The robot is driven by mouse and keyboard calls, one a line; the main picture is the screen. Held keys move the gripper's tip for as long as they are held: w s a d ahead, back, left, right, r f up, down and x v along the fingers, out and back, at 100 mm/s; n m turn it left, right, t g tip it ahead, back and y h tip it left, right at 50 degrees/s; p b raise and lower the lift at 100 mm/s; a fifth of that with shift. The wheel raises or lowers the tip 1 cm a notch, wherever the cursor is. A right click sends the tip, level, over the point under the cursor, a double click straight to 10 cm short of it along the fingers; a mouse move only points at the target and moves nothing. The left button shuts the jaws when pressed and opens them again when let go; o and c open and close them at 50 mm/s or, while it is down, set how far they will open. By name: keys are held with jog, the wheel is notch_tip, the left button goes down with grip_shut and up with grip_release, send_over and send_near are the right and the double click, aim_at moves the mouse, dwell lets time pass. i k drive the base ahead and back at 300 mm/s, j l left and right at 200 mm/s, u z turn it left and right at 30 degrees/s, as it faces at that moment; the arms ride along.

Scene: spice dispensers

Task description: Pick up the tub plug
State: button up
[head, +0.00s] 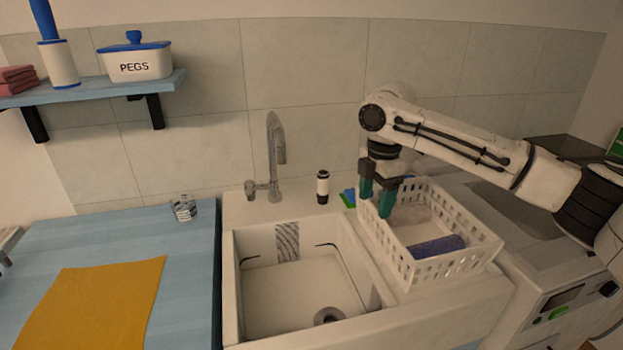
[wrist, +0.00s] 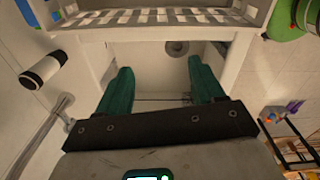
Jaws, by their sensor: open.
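A grey round piece (head: 329,316) lies on the floor of the white sink (head: 232,290), near its front right. It also shows as a grey ring with a darker centre in the wrist view (wrist: 176,47). I cannot tell whether it is the tub plug or the drain; no other plug can be made out. My gripper (head: 376,205) has teal fingers, open and empty, at the left rear edge of the white basket in the head view. In the wrist view, my gripper (wrist: 162,75) has the sink between its spread fingers.
The white basket (head: 456,267) holds a blue roll (head: 437,246) and a pale item. A faucet (head: 276,155) and a black-and-white bottle (head: 322,187) stand behind the sink. A glass (head: 184,208) and a yellow cloth (head: 95,305) are on the blue counter at left.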

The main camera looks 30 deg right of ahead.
aim_at(322, 177)
jog(key=i, duration=0.85)
